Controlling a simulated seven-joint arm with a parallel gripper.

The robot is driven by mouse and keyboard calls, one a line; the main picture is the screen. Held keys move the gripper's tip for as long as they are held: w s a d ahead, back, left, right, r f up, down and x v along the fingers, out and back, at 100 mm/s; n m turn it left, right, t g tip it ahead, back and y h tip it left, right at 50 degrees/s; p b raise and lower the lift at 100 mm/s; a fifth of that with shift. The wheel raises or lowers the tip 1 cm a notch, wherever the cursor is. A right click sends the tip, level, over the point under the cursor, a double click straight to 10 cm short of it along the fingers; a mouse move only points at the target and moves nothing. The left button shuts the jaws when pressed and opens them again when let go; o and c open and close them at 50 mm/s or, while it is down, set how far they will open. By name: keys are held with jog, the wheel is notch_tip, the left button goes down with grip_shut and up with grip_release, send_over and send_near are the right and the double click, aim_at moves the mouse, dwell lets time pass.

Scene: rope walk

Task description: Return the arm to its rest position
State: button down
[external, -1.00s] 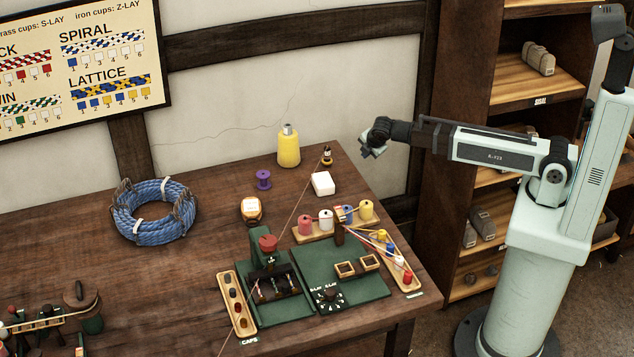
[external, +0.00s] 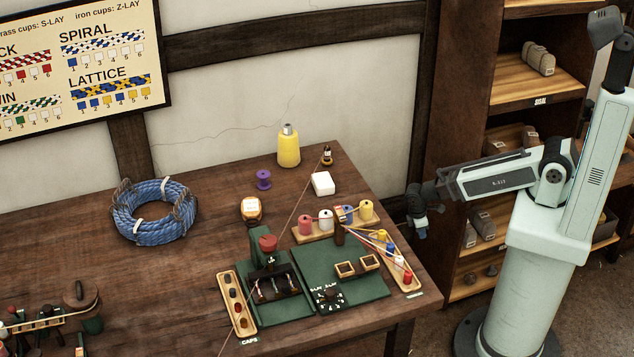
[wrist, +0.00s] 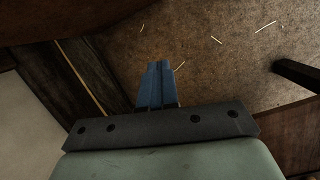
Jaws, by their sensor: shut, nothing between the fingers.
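My gripper (external: 420,232) hangs just off the right end of the wooden table in the external view, pointing downward beside the shelf. In the wrist view its two blue fingers (wrist: 156,84) are pressed together with nothing between them. The forearm slopes down to the left from the elbow, and the arm touches nothing that I can see.
The table (external: 215,240) carries a green rope-making rig (external: 340,275), spools, a yellow bottle (external: 288,148) and a blue rope coil (external: 155,210). A shelf (external: 455,95) stands behind the arm. Brown floor (wrist: 225,45) with pale strands lies below the gripper.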

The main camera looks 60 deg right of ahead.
jog(key=s+a+f+m+g+y, duration=0.1)
jog(key=s+f+m+g, duration=0.1)
jog(key=s, duration=0.9)
jog(key=s+a+f+m+g+y, duration=0.1)
jog(key=s+f+m, duration=0.3)
jog(key=s, duration=0.7)
notch_tip(320, 180, down, 2)
jog(key=shift+a+f+g, duration=0.15)
jog(key=shift+a+g, duration=0.1)
jog(key=shift+g, duration=0.55)
dwell(0.8)
